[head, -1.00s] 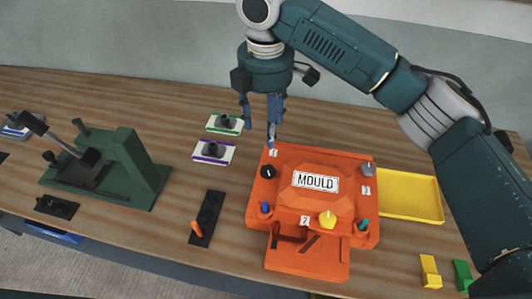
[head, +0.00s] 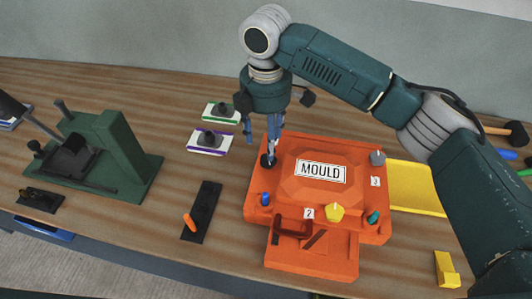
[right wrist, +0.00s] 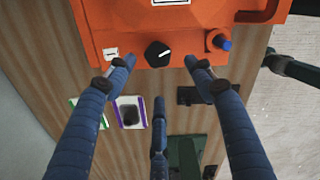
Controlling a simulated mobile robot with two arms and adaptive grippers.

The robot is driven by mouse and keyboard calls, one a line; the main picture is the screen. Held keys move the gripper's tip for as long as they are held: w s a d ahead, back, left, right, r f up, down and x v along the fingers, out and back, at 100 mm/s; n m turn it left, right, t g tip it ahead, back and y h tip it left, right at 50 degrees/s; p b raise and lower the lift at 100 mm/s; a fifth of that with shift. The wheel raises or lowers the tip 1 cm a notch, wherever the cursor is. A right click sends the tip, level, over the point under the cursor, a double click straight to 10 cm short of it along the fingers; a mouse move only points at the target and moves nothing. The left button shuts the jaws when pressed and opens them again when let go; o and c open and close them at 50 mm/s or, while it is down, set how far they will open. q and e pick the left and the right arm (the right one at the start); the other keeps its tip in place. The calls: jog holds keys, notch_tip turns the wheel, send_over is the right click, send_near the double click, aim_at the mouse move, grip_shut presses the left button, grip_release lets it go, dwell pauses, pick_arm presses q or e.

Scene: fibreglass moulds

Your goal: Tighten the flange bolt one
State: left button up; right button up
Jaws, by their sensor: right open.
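The orange mould (head: 345,152) lies on the wooden table. Its black knob (head: 268,166), the bolt beside label 1, is at the back left corner; in the right wrist view the knob (right wrist: 157,53) has a white pointer mark and label 1 (right wrist: 110,53) is to its left. My right gripper (head: 264,146) is over that corner, pointing down, and its fingers partly hide the knob in the head view. In the right wrist view its blue fingers (right wrist: 160,68) are spread, with the knob between and beyond the tips; contact cannot be told. My left gripper is not in view.
A yellow knob (head: 335,212) by label 2 and a grey knob (head: 377,158) by label 3 are on the mould. A yellow tray (head: 420,190) is at right, a green press (head: 115,150) at left. A black plate (head: 202,212) lies left of the mould.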

notch_tip(320, 180, down, 7)
jog(key=shift+r+p, duration=0.15)
jog(key=shift+p, duration=0.45)
jog(key=c, duration=1.1)
